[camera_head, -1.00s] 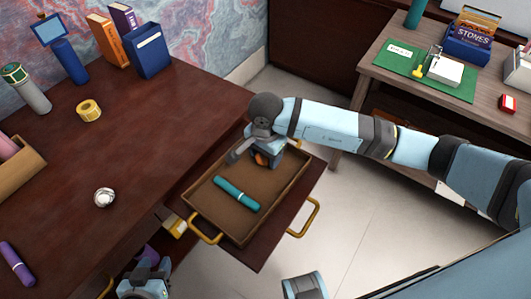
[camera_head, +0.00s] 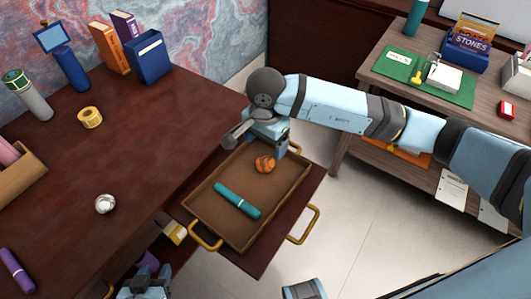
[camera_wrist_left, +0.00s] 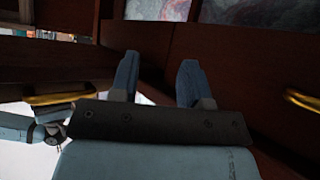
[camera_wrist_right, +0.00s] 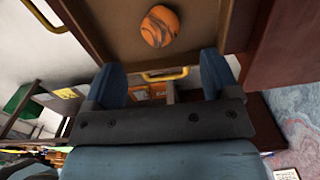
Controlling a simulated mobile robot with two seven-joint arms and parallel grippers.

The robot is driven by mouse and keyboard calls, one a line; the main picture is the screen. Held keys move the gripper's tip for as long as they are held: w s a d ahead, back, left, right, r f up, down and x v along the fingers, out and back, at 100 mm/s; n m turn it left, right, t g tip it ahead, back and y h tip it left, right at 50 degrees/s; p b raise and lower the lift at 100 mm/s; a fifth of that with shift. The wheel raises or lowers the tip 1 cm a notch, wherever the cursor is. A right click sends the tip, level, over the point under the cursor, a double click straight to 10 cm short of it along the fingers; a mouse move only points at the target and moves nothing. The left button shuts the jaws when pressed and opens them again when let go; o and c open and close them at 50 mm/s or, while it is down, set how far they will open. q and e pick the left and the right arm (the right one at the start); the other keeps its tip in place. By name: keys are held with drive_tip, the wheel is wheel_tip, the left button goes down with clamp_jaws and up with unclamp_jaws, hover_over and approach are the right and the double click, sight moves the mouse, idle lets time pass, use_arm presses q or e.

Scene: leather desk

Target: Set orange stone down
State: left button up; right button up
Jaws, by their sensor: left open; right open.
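The orange stone (camera_head: 265,164) lies on the floor of a brown tray (camera_head: 205,210) with gold handles, near the tray's back end. It is orange with dark streaks in the right wrist view (camera_wrist_right: 160,26). My right gripper (camera_head: 258,142) is open and empty, just above and behind the stone, apart from it. In the right wrist view the stone sits beyond the two spread fingers (camera_wrist_right: 160,78). My left gripper (camera_wrist_left: 156,75) is open and empty, low beside the desk; it shows only partly at the bottom of the head view (camera_head: 145,285).
A teal cylinder (camera_head: 237,198) lies in the tray, in front of the stone. The tray rests on a pulled-out board beside the dark desk (camera_head: 150,150). A silver object (camera_head: 105,203) and a yellow roll (camera_head: 90,117) stand on the desk. A side table (camera_head: 375,82) stands at right.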

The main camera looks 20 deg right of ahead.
sight(266, 160)
wheel_tip(266, 160, up, 4)
idle(0.7)
